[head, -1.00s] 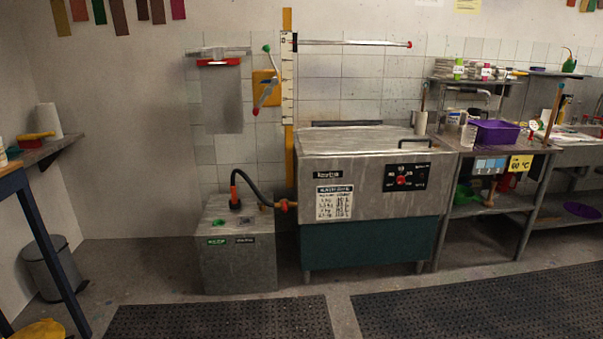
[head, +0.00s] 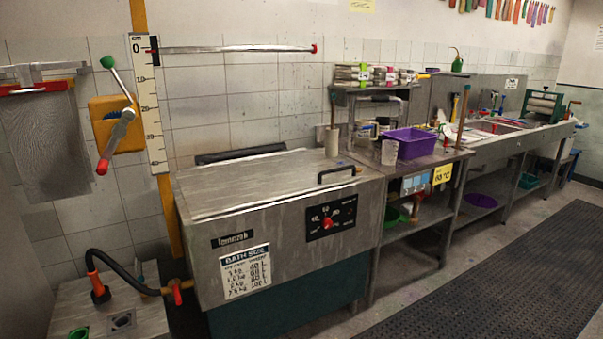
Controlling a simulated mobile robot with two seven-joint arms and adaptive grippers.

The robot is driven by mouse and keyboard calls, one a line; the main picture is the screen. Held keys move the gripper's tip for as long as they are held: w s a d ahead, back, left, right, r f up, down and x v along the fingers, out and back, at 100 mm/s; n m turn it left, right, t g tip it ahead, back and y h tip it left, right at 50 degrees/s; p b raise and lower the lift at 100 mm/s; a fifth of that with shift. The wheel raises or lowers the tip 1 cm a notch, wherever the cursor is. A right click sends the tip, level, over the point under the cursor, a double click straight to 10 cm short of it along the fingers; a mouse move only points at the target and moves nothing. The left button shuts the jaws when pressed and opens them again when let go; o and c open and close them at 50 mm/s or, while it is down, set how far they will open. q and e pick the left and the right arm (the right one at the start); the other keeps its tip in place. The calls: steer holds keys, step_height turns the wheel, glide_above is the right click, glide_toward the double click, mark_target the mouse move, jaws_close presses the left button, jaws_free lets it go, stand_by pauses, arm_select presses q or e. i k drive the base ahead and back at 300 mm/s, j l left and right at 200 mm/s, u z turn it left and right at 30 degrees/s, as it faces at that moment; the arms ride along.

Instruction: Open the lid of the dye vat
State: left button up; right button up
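The dye vat (head: 285,240) is a grey metal tank with a dark green lower part, standing left of centre in the head view. Its flat metal lid (head: 265,181) lies shut on top. A black bar handle (head: 337,173) sits at the lid's right end. The front has a black control panel with a red knob (head: 327,222) and a white bath size label (head: 245,271). Neither of my grippers shows in the head view.
A metal box (head: 105,310) with a black hose (head: 118,267) stands left of the vat. A crank winch (head: 118,125) and rod (head: 235,49) are on the wall. A workbench with a purple tub (head: 409,142) adjoins right. Matted floor (head: 510,280) at right is clear.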

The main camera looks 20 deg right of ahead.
mark_target(217, 183)
steer(key=i+l+z, duration=0.15)
steer(key=i+l, duration=0.3)
steer(key=i+l+z, duration=0.1)
steer(key=i+l, duration=0.3)
steer(key=i, duration=0.25)
steer(key=i+l+z, duration=0.15)
steer(key=i+l, duration=0.2)
steer(key=i, duration=0.2)
